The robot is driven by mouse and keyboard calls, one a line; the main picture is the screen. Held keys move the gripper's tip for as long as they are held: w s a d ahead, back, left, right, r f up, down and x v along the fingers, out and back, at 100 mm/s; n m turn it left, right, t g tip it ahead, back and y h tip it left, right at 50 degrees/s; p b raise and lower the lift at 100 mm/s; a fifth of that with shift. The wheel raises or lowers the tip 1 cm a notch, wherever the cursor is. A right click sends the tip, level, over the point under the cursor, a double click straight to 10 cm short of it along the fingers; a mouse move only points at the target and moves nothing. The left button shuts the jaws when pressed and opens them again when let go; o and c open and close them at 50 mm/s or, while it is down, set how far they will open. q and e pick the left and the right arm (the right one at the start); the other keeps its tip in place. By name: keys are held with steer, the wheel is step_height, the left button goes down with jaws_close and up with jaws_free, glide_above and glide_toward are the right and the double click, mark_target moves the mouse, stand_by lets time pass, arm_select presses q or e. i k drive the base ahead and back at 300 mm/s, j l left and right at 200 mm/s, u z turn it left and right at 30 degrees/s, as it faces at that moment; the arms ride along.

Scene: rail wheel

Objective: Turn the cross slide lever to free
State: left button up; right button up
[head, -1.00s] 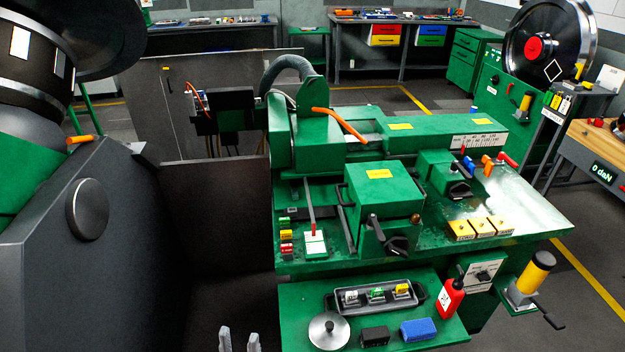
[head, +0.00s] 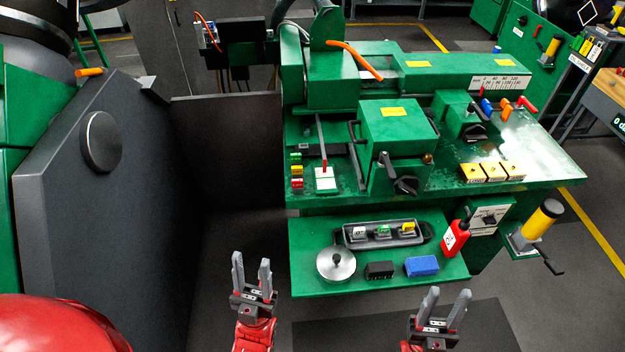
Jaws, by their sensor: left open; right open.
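The green lathe-like machine (head: 330,205) stands ahead with several levers, and I cannot tell by label which is the cross slide lever. A thin lever (head: 320,135) rises beside a white-and-green plate (head: 325,180). A dark lever (head: 386,166) and black knob (head: 405,186) are on the green block's front. A long orange-handled lever (head: 356,58) is at the top. Blue (head: 487,107), orange (head: 506,109) and red (head: 527,103) handles stand at the right.
The green front shelf (head: 310,285) holds a dark tray (head: 345,243), a round metal lidded part (head: 336,263), a black block (head: 380,270), a blue block (head: 422,266) and a red bottle (head: 456,238). A yellow cylinder with crank (head: 538,222) juts out at the right. A grey panel is at the left.

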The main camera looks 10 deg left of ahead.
mark_target(384, 158)
steer(key=i+l, duration=0.1)
steer(key=l, duration=1.2)
steer(key=i, duration=0.05)
